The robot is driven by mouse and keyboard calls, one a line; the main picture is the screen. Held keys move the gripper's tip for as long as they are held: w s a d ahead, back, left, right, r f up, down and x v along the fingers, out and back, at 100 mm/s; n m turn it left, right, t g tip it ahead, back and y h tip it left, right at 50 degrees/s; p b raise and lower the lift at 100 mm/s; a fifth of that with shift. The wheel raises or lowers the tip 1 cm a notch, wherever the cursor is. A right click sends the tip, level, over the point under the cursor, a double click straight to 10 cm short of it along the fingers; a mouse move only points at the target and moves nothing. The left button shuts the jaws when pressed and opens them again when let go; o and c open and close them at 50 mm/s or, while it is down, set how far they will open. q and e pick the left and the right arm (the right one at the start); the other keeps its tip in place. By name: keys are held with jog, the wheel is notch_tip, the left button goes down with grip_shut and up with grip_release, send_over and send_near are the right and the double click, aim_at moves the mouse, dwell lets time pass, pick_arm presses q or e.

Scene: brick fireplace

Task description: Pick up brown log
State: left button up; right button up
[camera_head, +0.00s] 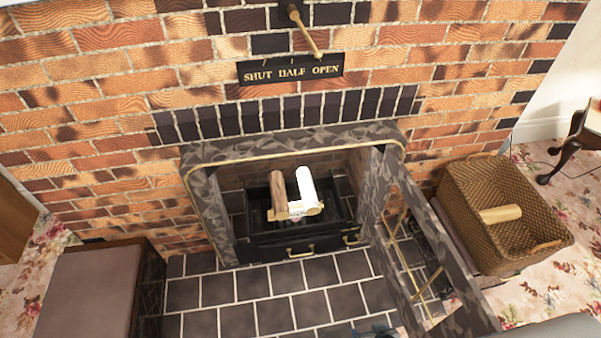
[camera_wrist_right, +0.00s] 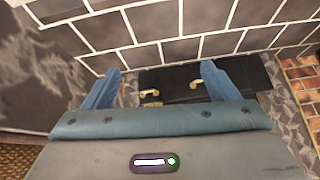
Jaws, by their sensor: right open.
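A brown log (camera_head: 278,192) with a pale cut end lies in the black fire grate (camera_head: 262,238) inside the fireplace. A white log (camera_head: 308,188) lies close on its right, and a lighter piece of wood shows low at their front ends. My right gripper (camera_wrist_right: 160,74) is open and empty, its two blue fingers apart over the dark tiles in the wrist view. Only a small blue tip of the right gripper (camera_head: 376,331) shows at the bottom edge in the head view, well in front of the grate. My left gripper is not in view.
A wicker basket (camera_head: 462,215) with a pale log (camera_head: 500,214) stands at the right. An open fireplace door (camera_head: 432,255) swings out between hearth and basket. A box seat (camera_head: 88,290) stands left. The tiled hearth (camera_head: 275,312) is clear.

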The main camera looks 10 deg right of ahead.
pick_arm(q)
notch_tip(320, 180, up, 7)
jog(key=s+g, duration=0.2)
pick_arm(e)
jog(key=s+d+r+n+g+h, duration=0.1)
jog(key=s+r+g, duration=0.1)
jog(key=r, duration=0.8)
jog(key=s+d+r+g, duration=0.1)
jog(key=r+g, duration=0.1)
jog(key=r, duration=0.8)
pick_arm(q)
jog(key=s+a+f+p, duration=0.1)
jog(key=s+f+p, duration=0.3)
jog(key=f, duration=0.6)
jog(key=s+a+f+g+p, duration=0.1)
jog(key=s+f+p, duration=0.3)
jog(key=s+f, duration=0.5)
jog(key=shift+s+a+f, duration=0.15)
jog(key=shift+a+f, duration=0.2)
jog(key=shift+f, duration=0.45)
pick_arm(e)
jog(key=s+d+f, duration=0.1)
jog(key=s+f, duration=0.5)
jog(key=f, duration=0.4)
jog(key=s+d+f, duration=0.1)
jog(key=s+f, duration=0.6)
jog(key=f, duration=0.3)
jog(key=shift+g, duration=0.4)
